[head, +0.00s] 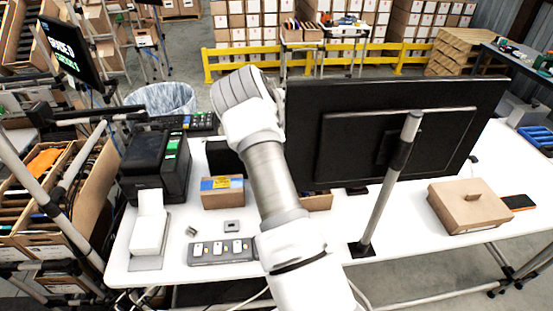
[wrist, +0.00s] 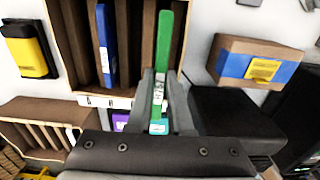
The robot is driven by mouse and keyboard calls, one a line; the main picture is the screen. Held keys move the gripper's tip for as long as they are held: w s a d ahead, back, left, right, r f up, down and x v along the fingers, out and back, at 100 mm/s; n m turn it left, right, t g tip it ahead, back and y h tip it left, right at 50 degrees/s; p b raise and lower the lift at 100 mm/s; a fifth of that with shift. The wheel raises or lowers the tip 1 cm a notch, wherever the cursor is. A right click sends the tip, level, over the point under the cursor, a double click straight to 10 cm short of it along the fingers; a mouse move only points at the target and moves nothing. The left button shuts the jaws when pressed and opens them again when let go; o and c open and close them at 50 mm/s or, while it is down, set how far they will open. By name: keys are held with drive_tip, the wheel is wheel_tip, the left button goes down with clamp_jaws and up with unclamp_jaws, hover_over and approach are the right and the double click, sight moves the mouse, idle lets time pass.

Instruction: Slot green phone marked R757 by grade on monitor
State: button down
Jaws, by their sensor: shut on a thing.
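In the wrist view my gripper (wrist: 160,112) is shut on a narrow green phone (wrist: 166,50) that carries a pale label; its R757 mark is too small to read. The phone's far end overlaps a brown divided carton (wrist: 142,62) in the picture; I cannot tell whether it is inside a slot. A blue phone (wrist: 106,45) stands in a slot to its left. The carton's front edge has small white letter tags, only partly legible. In the head view the monitor (head: 68,48) at the upper left shows white and green text, blurred, apparently starting with GRADE. My gripper is hidden there behind my arm.
In the wrist view a second divided carton (wrist: 42,112) lies at lower left, a blue-taped box (wrist: 262,66) at right and a yellow-black device (wrist: 28,52) at left. In the head view a large dark screen (head: 400,130) stands on the white table (head: 400,262), with a brown box (head: 470,208) at right.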

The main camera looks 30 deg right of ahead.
drive_tip(key=shift+f+b, duration=0.6)
drive_tip(key=shift+f, duration=1.05)
drive_tip(key=shift+f+b, duration=1.75)
drive_tip(key=shift+f, duration=0.2)
drive_tip(key=shift+f+b, duration=0.3)
drive_tip(key=c, duration=0.8)
unclamp_jaws()
drive_tip(key=shift+o, duration=0.2)
wheel_tip(320, 180, up, 18)
drive_tip(key=b, duration=0.1)
drive_tip(key=shift+f, duration=0.25)
